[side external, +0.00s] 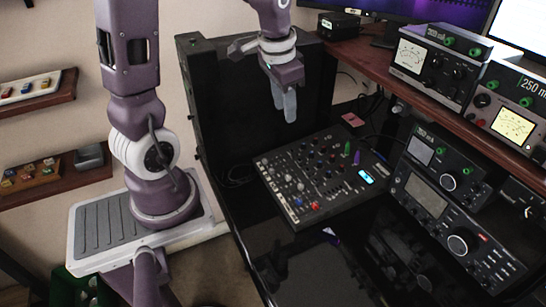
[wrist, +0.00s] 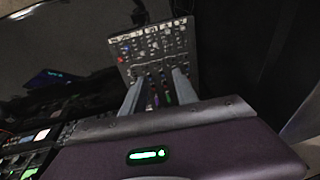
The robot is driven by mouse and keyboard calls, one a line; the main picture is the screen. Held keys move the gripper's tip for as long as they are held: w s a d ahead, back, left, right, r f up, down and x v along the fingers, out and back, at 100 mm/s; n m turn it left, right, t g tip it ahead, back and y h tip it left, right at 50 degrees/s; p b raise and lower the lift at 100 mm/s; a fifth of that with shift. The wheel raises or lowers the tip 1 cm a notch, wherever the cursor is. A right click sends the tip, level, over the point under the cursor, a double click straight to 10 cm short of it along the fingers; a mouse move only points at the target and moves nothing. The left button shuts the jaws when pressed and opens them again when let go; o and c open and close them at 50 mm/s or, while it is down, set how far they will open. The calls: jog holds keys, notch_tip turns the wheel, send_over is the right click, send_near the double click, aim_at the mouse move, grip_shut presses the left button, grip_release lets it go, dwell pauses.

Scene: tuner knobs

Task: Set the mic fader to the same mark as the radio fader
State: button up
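The black mixer (side external: 338,198) lies on the dark desk, and it also shows in the wrist view (wrist: 152,64). It carries several small knobs, a green cap (side external: 347,148) and a purple cap (side external: 356,158). Labels are too small to read, so I cannot tell which cap is the mic fader and which the radio fader, or their marks. My gripper (side external: 284,118) hangs above the mixer's far side, fingers downward, touching nothing visible. In the wrist view my gripper (wrist: 158,76) has its fingers apart and empty, with a green cap (wrist: 167,97) showing between them, partly hidden.
A lit cyan display (side external: 366,176) sits on the mixer's right side. Radio units (side external: 428,200) stand to the right, with meters (side external: 412,56) on the shelf above. A small pink block (side external: 352,119) lies behind the mixer.

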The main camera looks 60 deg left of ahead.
jog(key=w+a+f+g, duration=0.1)
jog(key=a+f, duration=0.4)
jog(key=f, duration=0.2)
jog(key=h, duration=0.1)
send_near(265, 159)
jog(key=shift+g, duration=0.5)
jog(key=f, duration=0.8)
jog(key=shift+w+f, duration=0.25)
jog(key=shift+w, duration=0.1)
grip_shut()
jog(key=shift+w+r, duration=0.1)
